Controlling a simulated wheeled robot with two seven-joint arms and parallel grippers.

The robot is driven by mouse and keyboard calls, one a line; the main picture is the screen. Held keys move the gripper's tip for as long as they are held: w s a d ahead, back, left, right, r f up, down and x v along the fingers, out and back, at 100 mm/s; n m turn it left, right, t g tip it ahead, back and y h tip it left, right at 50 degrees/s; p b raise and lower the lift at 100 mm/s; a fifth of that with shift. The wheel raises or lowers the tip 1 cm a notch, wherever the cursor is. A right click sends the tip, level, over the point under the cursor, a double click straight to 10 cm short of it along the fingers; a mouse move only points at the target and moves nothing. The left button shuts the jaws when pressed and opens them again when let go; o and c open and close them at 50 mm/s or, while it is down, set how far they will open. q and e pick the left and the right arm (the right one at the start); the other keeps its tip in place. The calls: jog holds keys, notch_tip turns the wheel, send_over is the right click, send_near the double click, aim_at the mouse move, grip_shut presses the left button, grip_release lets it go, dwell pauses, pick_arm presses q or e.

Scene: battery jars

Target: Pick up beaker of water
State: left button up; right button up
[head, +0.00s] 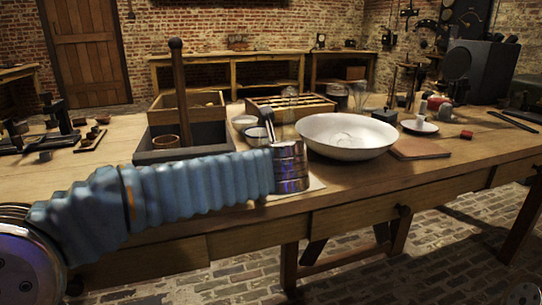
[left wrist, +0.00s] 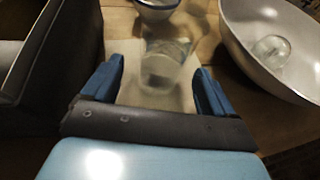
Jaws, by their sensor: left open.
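The beaker of water (left wrist: 163,68) is a clear glass on a pale mat (left wrist: 135,92), seen from above in the left wrist view. My left gripper (left wrist: 160,78) is open, with one blue finger on each side of the glass. It is not shut on the beaker; whether a finger touches the glass I cannot tell. In the head view my left gripper (head: 267,130) is over the table's front middle, and my wrist hides most of the beaker's place. My right gripper is not in view.
A large white bowl (head: 345,148) with a glass piece inside stands close on the right. A dark tray (head: 185,153) with a wooden post is close on the left. A small blue-rimmed bowl (left wrist: 157,5) is just beyond the beaker. The table's front edge (head: 330,198) is near.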

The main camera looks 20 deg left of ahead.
pick_arm(q)
jog(key=x, duration=0.5)
jog(key=shift+w+f, duration=0.1)
jog(key=shift+w, duration=0.15)
jog(key=c, duration=1.1)
jog(key=shift+c, duration=0.2)
